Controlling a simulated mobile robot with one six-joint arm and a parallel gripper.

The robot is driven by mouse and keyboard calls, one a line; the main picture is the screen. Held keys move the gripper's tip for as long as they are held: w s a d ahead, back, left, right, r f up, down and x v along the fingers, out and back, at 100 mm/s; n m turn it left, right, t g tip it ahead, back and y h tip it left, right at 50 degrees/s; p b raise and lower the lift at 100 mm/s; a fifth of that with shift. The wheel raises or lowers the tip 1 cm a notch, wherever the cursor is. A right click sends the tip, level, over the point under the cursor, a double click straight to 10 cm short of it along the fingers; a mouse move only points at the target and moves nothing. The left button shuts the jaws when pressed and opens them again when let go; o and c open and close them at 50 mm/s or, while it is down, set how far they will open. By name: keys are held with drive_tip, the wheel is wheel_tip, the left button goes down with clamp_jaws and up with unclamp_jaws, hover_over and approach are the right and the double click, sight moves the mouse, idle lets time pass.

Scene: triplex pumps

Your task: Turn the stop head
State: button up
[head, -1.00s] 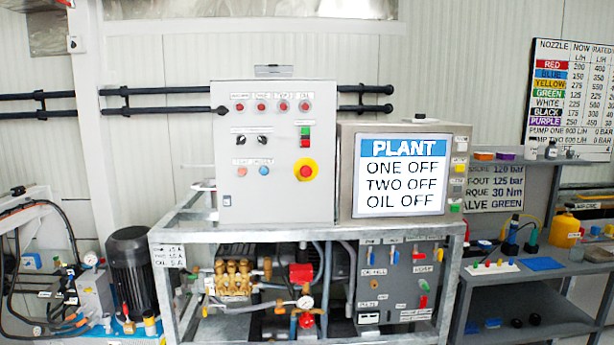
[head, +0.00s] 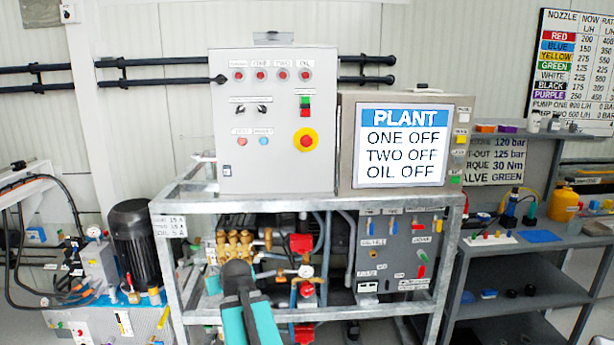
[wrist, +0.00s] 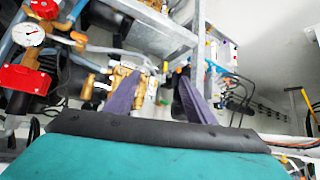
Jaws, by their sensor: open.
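The stop head is a round red knob (head: 306,141) on a yellow disc, at the lower right of the grey control cabinet's front (head: 275,120). Nothing covers it in the head view; I cannot make it out in the wrist view. My gripper (head: 237,268), dark with a teal body behind it, shows low in the head view, below and left of the stop head and well apart from it. In the wrist view the two purple-grey fingers (wrist: 157,90) stand apart with nothing held between them.
A screen box (head: 402,143) reading ONE OFF, TWO OFF, OIL OFF stands right of the cabinet. Both rest on a metal frame (head: 320,202). Brass pump parts (head: 236,243) and a pressure gauge (wrist: 32,34) lie below. The space before the cabinet front looks clear.

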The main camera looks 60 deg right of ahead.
drive_tip(key=s+d+r+m+t+h, duration=0.1)
drive_tip(key=s+d+r+h, duration=0.2)
drive_tip(key=r, duration=0.4)
drive_tip(key=s+d+r, duration=0.3)
drive_tip(key=d+r, duration=0.2)
drive_tip(key=r, duration=0.3)
drive_tip(key=s+d+r+m+t+h, duration=0.1)
drive_tip(key=s+d+r+h, duration=0.2)
drive_tip(key=r, duration=0.4)
drive_tip(key=s+d+r+h, duration=0.1)
drive_tip(key=s+d+r, duration=0.1)
drive_tip(key=s+r, duration=0.4)
drive_tip(key=s+d+r+m+h, duration=0.1)
drive_tip(key=s+r, duration=0.4)
drive_tip(key=r, duration=0.8)
drive_tip(key=shift+s+d+t+h+b, duration=0.3)
drive_tip(key=shift+s+d+h+b, duration=0.1)
drive_tip(key=shift+d+h, duration=0.35)
drive_tip(key=shift+w+r+p, duration=0.1)
drive_tip(key=shift+p, duration=0.25)
drive_tip(key=p+x, duration=0.5)
drive_tip(key=p, duration=0.3)
drive_tip(key=shift+w+d+r, duration=0.1)
drive_tip(key=shift+w+d, duration=0.1)
drive_tip(key=shift+d, duration=0.15)
drive_tip(key=p+x, duration=0.2)
drive_tip(key=p, duration=0.7)
